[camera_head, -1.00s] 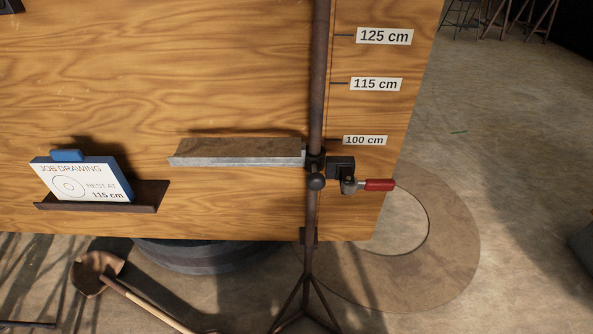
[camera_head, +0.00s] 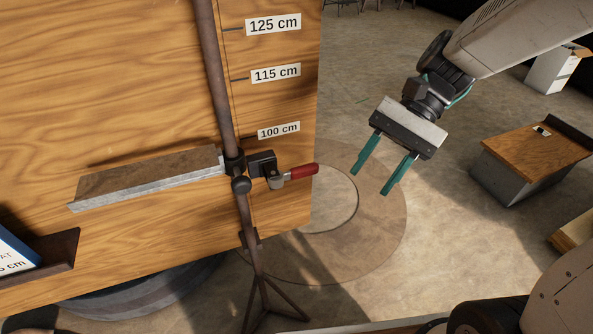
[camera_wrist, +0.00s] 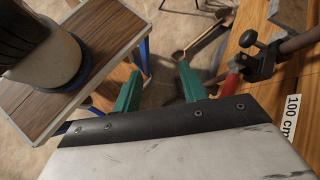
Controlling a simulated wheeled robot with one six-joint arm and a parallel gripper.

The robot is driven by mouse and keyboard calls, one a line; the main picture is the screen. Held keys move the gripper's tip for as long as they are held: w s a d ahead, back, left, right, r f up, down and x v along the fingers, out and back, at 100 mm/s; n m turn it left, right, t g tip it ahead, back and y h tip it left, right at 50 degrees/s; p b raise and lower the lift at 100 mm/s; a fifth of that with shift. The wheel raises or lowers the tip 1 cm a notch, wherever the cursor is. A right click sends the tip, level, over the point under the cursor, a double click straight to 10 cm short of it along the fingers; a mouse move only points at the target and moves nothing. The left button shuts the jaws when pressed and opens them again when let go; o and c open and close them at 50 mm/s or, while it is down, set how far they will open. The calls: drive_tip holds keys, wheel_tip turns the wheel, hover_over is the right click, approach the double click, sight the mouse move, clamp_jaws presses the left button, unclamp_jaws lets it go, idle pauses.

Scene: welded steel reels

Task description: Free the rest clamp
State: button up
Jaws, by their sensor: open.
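The rest clamp (camera_head: 262,164) is a black block on a rusty upright post (camera_head: 224,85), with a red-handled lever (camera_head: 300,172) sticking out to the right. In the wrist view the clamp (camera_wrist: 258,62) shows at the upper right, beyond the green fingers.
A wooden board (camera_head: 110,80) stands behind the post, with 115 cm (camera_head: 276,73) and 125 cm (camera_head: 273,24) labels. A job drawing card (camera_head: 14,255) sits on a ledge at the left. A wood-topped cabinet (camera_head: 535,155) stands at the right. Floor between is open.

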sight(296, 169)
drive_tip(key=w+a+f+m+y, duration=0.4)
drive_tip(key=w+f+m+y, duration=0.5)
drive_tip(key=w, duration=0.3)
drive_tip(key=shift+m+t+y, duration=0.3)
drive_tip(key=shift+m, duration=0.2)
drive_tip(key=x, duration=0.8)
drive_tip(key=shift+w+a+f, duration=0.1)
drive_tip(key=shift+a+f, duration=0.2)
drive_tip(key=shift+a, duration=0.05)
clamp_jaws()
